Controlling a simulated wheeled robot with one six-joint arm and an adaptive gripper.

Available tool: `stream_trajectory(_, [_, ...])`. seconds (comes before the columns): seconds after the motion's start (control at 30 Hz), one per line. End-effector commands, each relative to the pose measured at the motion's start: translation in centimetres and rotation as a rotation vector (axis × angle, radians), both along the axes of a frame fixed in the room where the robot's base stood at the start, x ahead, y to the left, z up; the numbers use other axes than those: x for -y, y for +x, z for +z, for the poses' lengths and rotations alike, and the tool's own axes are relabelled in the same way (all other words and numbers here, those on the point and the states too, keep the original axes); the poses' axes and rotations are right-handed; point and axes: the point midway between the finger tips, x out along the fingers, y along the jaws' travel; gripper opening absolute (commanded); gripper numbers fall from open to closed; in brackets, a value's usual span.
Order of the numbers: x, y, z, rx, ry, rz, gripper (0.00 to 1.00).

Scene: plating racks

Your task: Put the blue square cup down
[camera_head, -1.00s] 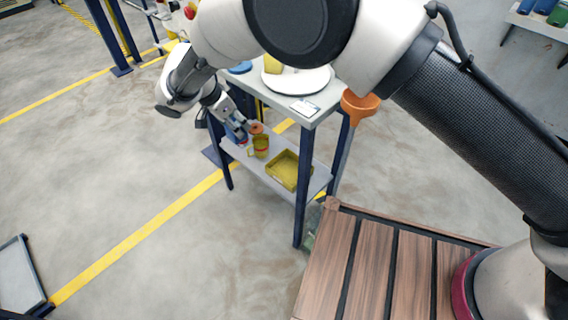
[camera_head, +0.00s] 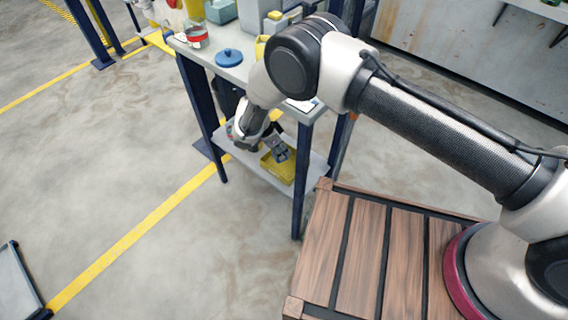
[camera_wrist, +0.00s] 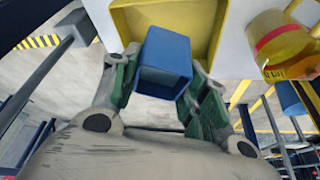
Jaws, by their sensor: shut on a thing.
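The blue square cup (camera_wrist: 163,62) is between the two fingers of my gripper (camera_wrist: 160,82) in the wrist view, its square opening facing the camera. My gripper is shut on it. In the head view my gripper (camera_head: 277,148) is low between the shelves of the rack, over the yellow tray (camera_head: 270,166). The wrist view shows the yellow tray (camera_wrist: 215,18) just beyond the cup, overlapped by it. I cannot tell whether the cup touches the tray. In the head view the cup is hard to make out against my gripper.
A yellow mug with a red band (camera_wrist: 283,42) stands to the right of the tray in the wrist view. The lower shelf (camera_head: 258,172) has a bare front strip. The upper shelf (camera_head: 237,73) above my wrist carries a blue lid (camera_head: 229,58) and a red-banded jar (camera_head: 196,37). Navy posts (camera_head: 302,180) flank the shelf.

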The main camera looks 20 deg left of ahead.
Motion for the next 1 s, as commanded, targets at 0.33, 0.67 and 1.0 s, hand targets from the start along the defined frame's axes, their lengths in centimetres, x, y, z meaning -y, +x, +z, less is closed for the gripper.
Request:
stream_trajectory(0.33, [0.0, -0.1, -5.2, -0.001, -0.001, 0.001, 0.15])
stream_trajectory(0.67, [-0.1, -0.1, -8.3, -0.001, 0.001, 0.002, 0.15])
stream_trajectory(1.0, [0.0, -0.1, -8.6, -0.001, -0.001, 0.002, 0.53])
